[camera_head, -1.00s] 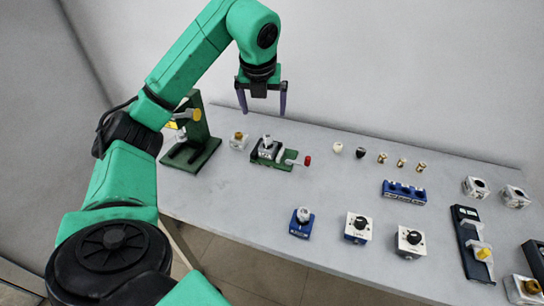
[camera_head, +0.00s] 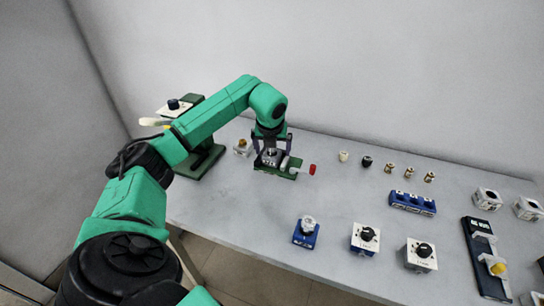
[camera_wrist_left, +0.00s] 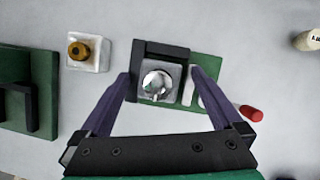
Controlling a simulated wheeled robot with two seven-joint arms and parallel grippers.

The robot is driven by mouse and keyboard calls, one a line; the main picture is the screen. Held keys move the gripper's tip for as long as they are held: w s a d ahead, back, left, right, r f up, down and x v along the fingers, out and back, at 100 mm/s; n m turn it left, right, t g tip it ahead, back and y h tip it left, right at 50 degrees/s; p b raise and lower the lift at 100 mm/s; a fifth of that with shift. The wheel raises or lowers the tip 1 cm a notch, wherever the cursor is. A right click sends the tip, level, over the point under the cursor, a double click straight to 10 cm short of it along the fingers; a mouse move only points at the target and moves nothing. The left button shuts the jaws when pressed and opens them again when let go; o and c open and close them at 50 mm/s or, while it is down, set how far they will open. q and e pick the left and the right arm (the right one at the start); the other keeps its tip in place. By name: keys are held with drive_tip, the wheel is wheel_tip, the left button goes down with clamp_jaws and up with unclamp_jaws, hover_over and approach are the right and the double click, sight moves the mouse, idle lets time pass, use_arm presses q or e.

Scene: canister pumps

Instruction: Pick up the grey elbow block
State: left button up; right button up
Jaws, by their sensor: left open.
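The grey elbow block (camera_wrist_left: 160,83) has a shiny silver round fitting on top and sits in a dark clamp on a green fixture base (camera_wrist_left: 207,64). In the head view the block (camera_head: 270,155) is partly covered by my gripper. My left gripper (camera_head: 271,148) is open and points down over the fixture. In the left wrist view its two purple fingers (camera_wrist_left: 161,76) stand on either side of the block, with a gap on each side. I cannot tell how far the fingertips reach down. My right gripper is not in view.
A red-tipped lever (camera_head: 312,169) sticks out right of the fixture. A block with a brass fitting (camera_head: 242,147) and a green stand (camera_head: 205,160) are to the left. Several small fittings, a blue rack (camera_head: 412,203) and knob boxes (camera_head: 365,238) lie to the right.

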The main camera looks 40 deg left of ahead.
use_arm(q)
drive_tip(key=c, duration=1.5)
drive_tip(key=shift+c, duration=0.2)
